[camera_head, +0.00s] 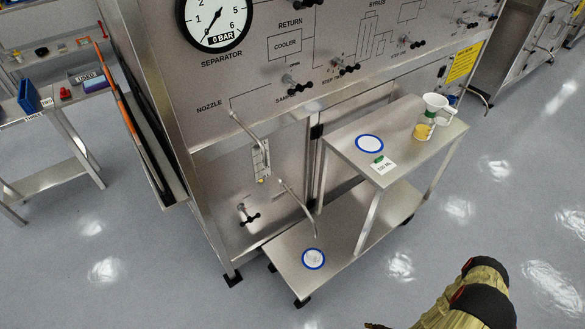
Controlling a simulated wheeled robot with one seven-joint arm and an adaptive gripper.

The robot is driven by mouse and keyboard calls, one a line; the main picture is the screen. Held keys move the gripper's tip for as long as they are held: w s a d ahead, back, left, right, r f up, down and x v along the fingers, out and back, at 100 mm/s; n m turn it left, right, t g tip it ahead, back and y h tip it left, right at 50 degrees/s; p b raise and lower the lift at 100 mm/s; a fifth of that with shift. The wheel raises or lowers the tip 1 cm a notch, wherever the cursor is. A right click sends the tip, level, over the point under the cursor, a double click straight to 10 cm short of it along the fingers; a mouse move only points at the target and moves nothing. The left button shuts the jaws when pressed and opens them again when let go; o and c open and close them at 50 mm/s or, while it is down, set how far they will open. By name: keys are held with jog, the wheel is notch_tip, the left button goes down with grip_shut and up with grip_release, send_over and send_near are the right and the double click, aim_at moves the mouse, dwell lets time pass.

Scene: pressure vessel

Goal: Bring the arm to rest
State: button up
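My arm (470,302) enters at the lower right, tan with black joint bands. It is bent, with a rounded joint near the right cart leg's side of the floor, and runs down and left out of the bottom edge. A small dark sliver of it shows at the bottom edge further left; I cannot tell what part that is. My gripper's fingers are not seen, so whether it holds anything is hidden. The visible arm is over open floor and apart from the steel cart (405,177).
The steel panel (262,85) with gauge (214,20) and valves stands behind. A side table (65,118) is at left. Floor around my arm is clear.

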jog(key=s+d+r+m+g+h, duration=0.25)
jog(key=d+r+g+h, duration=0.2)
jog(key=d+r, duration=0.85)
jog(key=w+d+r+m+g+p, duration=0.1)
jog(key=w+d+r+m+g, duration=0.1)
jog(key=r, duration=1)
jog(key=w+d+r+m+g, duration=0.1)
jog(key=w+r, duration=0.1)
jog(key=r, duration=0.9)
jog(key=s+a+r+t, duration=0.1)
jog(key=a+r, duration=0.7)
jog(key=r, duration=0.8)
jog(key=s+a+r+n+t+p, duration=0.1)
jog(key=a+r+t, duration=0.3)
jog(key=a+r, duration=0.5)
jog(key=s+a+r+t+p, duration=0.1)
jog(key=a+r+t, duration=0.2)
jog(key=r, duration=2.1)
jog(key=a, duration=0.5)
jog(key=shift+s+a+r, duration=0.15)
jog(key=shift+a+r, duration=0.05)
jog(key=shift+a, duration=0.05)
jog(key=shift+t+h, duration=0.25)
